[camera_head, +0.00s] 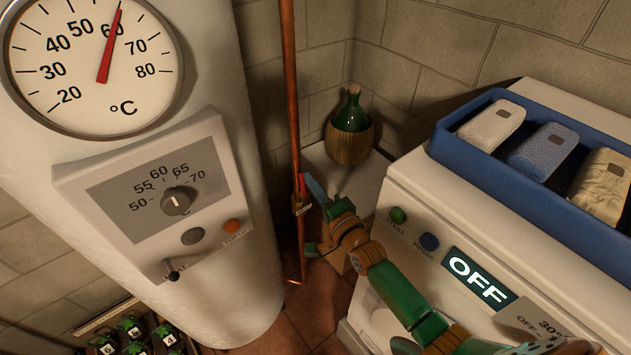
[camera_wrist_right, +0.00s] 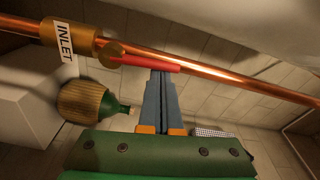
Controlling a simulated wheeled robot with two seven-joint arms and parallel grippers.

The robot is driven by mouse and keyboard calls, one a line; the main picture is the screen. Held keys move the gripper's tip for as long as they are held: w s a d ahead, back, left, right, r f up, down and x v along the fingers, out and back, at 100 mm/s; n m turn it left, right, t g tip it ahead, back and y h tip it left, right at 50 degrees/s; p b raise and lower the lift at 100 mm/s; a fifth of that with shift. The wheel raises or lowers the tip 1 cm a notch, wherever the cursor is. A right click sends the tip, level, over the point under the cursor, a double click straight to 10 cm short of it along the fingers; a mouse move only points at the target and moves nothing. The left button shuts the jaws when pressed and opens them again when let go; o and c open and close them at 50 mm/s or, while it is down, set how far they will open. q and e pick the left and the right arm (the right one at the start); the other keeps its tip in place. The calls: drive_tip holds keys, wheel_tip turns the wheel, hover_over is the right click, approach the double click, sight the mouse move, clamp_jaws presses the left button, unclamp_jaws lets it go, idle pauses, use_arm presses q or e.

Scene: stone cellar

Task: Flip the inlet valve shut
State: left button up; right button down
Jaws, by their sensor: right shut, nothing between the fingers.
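The inlet valve (camera_head: 300,203) is a brass body on the vertical copper pipe, with a small tag. In the right wrist view the brass body (camera_wrist_right: 80,38) carries a white INLET label (camera_wrist_right: 66,42). Its red lever (camera_wrist_right: 148,64) lies roughly along the pipe; in the head view the lever (camera_head: 302,183) points up. My right gripper (camera_head: 310,180) is shut and empty, its blue fingers beside the lever. In the wrist view the fingertips (camera_wrist_right: 160,74) meet the lever's edge in the picture; I cannot tell whether they touch. My left gripper is out of view.
A white tank with a thermometer (camera_head: 95,65) and control panel (camera_head: 150,190) stands left of the pipe. A green wicker-based bottle (camera_head: 350,145) stands behind. A white machine (camera_head: 440,205) reading OFF, topped by a blue tray (camera_head: 590,222), stands right. A crate (camera_head: 140,335) is lower left.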

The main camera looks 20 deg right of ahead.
drive_tip(key=n, duration=0.1)
drive_tip(key=a+n, duration=0.1)
drive_tip(key=n, duration=0.1)
drive_tip(key=shift+s+a, duration=0.2)
drive_tip(key=shift+s, duration=0.05)
drive_tip(key=shift+s+a+f+n+t+b, duration=0.15)
drive_tip(key=shift+a+n+b, duration=0.1)
drive_tip(key=shift+n, duration=0.25)
drive_tip(key=shift+a+f+n+t+b, duration=0.1)
drive_tip(key=shift+a+n+t+b, duration=0.1)
drive_tip(key=shift+n, duration=0.3)
drive_tip(key=shift+s+a+f+n+y+b, duration=0.25)
drive_tip(key=shift+a+f+n+y+b, duration=0.4)
drive_tip(key=shift+n, duration=1.5)
drive_tip(key=shift+s+a+f+n+y+b, duration=0.3)
drive_tip(key=shift+a+f+n+b, duration=0.5)
drive_tip(key=shift+n, duration=1.4)
drive_tip(key=shift+s+a+f+n+y+b, duration=0.15)
drive_tip(key=shift+a+f+n+y+b, duration=0.6)
drive_tip(key=shift+n, duration=1.4)
drive_tip(key=shift+d+r, duration=0.15)
drive_tip(key=shift+d, duration=0.1)
